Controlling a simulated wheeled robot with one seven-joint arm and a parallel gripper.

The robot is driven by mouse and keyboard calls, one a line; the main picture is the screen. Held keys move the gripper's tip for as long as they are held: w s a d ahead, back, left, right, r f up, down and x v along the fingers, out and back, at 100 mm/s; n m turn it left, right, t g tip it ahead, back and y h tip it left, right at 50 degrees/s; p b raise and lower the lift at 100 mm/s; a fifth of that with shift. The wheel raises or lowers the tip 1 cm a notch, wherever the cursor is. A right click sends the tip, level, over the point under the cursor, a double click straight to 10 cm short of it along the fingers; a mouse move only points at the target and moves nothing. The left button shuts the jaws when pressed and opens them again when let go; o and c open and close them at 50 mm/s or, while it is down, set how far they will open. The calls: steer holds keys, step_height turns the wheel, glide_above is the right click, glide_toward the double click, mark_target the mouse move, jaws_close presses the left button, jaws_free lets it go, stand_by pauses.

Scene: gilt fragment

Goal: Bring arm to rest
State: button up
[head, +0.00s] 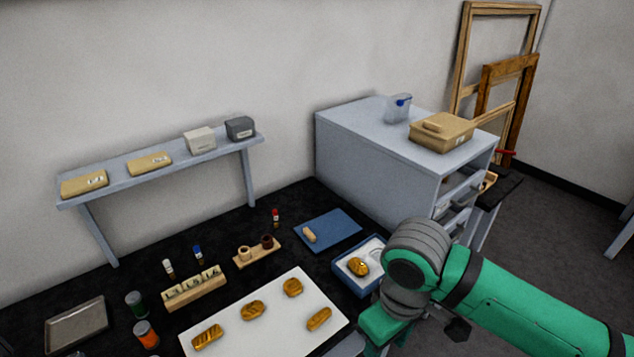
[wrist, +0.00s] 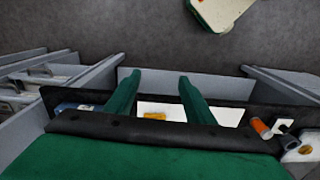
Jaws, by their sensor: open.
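My green arm (head: 530,300) reaches in from the lower right of the head view. Its grey wrist joint (head: 415,255) is bent over the bench's right end, beside the blue-rimmed tray (head: 343,272) that holds a gilt piece (head: 357,266). My gripper (wrist: 157,76) shows in the wrist view with its two green fingers spread apart and nothing held between them. In the head view the gripper points down at the bottom edge, and its fingertips are cut off or hidden. Past the fingers, the wrist view shows part of the white board and a gilt piece (wrist: 155,115).
A white board (head: 270,335) with several gilt pieces lies on the black bench. A grey drawer cabinet (head: 370,150) carries a tan box (head: 442,134) and stands close behind my wrist. A blue mat (head: 338,226) and a narrow shelf (head: 120,178) lie left of it. Floor is open at the right.

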steer(key=w+a+r+n+t+y, duration=0.15)
steer(key=w+a+t+y, duration=0.4)
steer(key=a, duration=1.05)
steer(key=w+a+r+m+t+y, duration=0.3)
steer(key=w+a+r+t+y, duration=0.3)
steer(key=w+a+r+y, duration=0.45)
steer(key=s+d+f+m+t+h, duration=0.2)
steer(key=s+f+m+h, duration=0.2)
steer(key=f, duration=0.3)
steer(key=s+d+f+m+t+h, duration=0.2)
steer(key=s+f+m+h, duration=0.2)
steer(key=f+h, duration=0.2)
steer(key=s+d+f+m+t+h, duration=0.3)
steer(key=s+f+m+h, duration=0.1)
steer(key=f, duration=0.4)
steer(key=shift+m+h, duration=0.35)
steer(key=shift+h, duration=0.05)
steer(key=s+d+f+n+g, duration=0.1)
steer(key=s+d+f+n, duration=0.2)
steer(key=s, duration=0.9)
steer(key=s+d+f+n+g+h, duration=0.1)
steer(key=s+d+f+n, duration=0.3)
steer(key=s, duration=0.8)
steer(key=shift+s+f+g, duration=0.35)
steer(key=shift+f+g, duration=0.2)
steer(key=shift+f, duration=0.2)
